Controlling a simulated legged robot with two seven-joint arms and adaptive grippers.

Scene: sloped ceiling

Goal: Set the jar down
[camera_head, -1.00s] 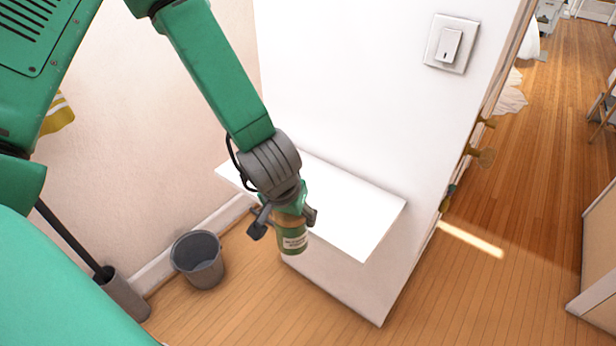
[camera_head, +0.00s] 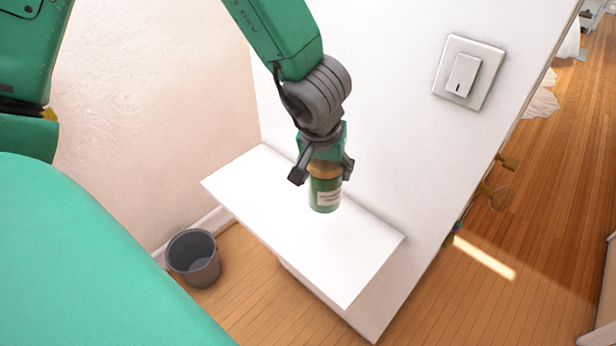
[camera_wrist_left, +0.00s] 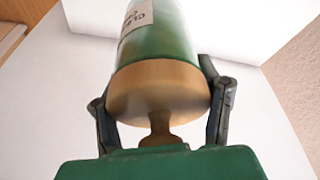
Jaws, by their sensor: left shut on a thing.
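A green jar (camera_head: 325,195) with a white label and a wooden lid hangs upright below my left gripper (camera_head: 321,174) in the head view. My left gripper is shut around the jar's lid. The jar appears over the white shelf (camera_head: 270,225); I cannot tell whether its base touches the surface. In the left wrist view the jar (camera_wrist_left: 165,40) shows lid-first between the two fingers of the left gripper (camera_wrist_left: 163,100), its far end out of the frame. My right gripper is not in view.
The shelf top is otherwise bare and meets the white wall (camera_head: 390,120) behind it. A light switch (camera_head: 467,74) is on that wall. A grey bin (camera_head: 193,258) stands on the wooden floor left of the shelf.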

